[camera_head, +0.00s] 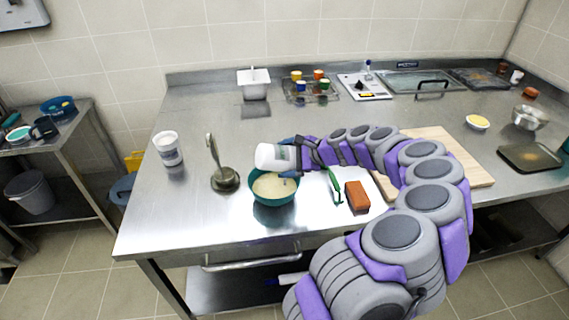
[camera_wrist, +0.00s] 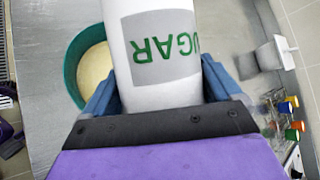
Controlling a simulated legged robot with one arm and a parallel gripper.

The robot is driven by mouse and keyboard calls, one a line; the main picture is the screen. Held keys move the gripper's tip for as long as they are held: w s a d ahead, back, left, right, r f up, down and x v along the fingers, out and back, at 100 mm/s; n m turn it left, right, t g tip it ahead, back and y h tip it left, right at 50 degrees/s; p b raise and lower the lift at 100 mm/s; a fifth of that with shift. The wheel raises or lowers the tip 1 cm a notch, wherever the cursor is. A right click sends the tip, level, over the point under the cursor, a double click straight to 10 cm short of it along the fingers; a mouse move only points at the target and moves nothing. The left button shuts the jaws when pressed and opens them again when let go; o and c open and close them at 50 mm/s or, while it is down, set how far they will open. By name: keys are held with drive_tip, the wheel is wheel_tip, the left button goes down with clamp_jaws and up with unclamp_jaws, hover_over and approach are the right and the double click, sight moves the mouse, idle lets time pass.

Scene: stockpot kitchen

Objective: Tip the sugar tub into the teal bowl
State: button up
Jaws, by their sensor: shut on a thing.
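The sugar tub (camera_head: 268,157) is white, with a grey label and green letters that read in the wrist view (camera_wrist: 165,50). It lies tipped on its side above the teal bowl. My gripper (camera_head: 297,158) is shut on the tub, with a blue finger on each side of it in the wrist view (camera_wrist: 160,95). The teal bowl (camera_head: 273,200) stands on the steel counter just below the tub and holds a pale cream filling. In the wrist view the bowl's rim (camera_wrist: 72,62) shows partly behind the tub. I see no falling stream of sugar.
A ladle-like metal tool (camera_head: 224,178) stands left of the bowl, and another white tub (camera_head: 168,148) is farther left. A green-handled tool (camera_head: 333,185) and a reddish-brown block (camera_head: 357,196) lie to the right, near a wooden board (camera_head: 455,160). The counter's front left is clear.

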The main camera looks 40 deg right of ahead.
drive_tip(key=d+m+t+y, duration=0.1)
drive_tip(key=m+t+y, duration=0.1)
drive_tip(key=t, duration=0.1)
drive_tip(key=s+d+f+m+t+y, duration=0.1)
drive_tip(key=y, duration=0.1)
drive_tip(key=shift+s+d, duration=0.1)
drive_tip(key=shift+d, duration=0.2)
drive_tip(key=shift+r+m, duration=0.15)
drive_tip(key=shift+m, duration=0.25)
idle(0.5)
idle(2.0)
